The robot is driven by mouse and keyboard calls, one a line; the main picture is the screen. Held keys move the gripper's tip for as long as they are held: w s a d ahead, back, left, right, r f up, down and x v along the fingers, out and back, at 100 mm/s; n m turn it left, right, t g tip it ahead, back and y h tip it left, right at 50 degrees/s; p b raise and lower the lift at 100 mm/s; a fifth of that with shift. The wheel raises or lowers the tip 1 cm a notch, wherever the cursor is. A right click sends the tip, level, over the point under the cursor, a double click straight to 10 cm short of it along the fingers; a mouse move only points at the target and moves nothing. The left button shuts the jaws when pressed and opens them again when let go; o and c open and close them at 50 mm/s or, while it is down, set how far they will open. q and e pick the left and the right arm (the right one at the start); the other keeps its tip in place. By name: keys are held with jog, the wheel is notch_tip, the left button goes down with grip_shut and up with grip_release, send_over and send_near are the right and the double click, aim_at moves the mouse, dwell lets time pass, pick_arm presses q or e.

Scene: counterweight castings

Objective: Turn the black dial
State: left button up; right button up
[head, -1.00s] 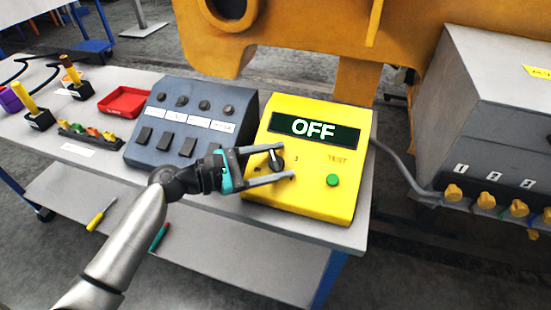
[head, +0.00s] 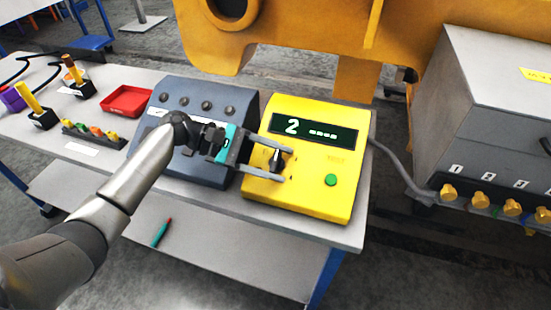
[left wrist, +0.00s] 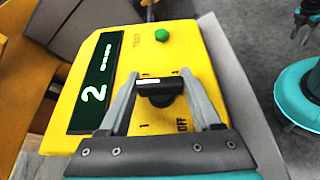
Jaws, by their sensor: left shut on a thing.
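The black dial (head: 276,161) sits on the sloped face of the yellow tester box (head: 310,199). My left gripper (head: 284,164) is around the dial, with one finger on each side, and is shut on it. The box's dark display (head: 313,131) reads "2" followed by dashes. The green button (head: 331,180) under the word TEST is right of the dial.
A grey switch box (head: 205,172) stands left of the yellow box. A red tray (head: 127,101) and several yellow-handled parts lie farther left on the grey table. A grey cabinet (head: 490,100) with yellow knobs stands at right.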

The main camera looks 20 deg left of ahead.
dwell(0.3)
pick_arm(q)
jog(key=o, duration=1.4)
jog(key=v, duration=1.5)
jog(key=shift+r, duration=0.1)
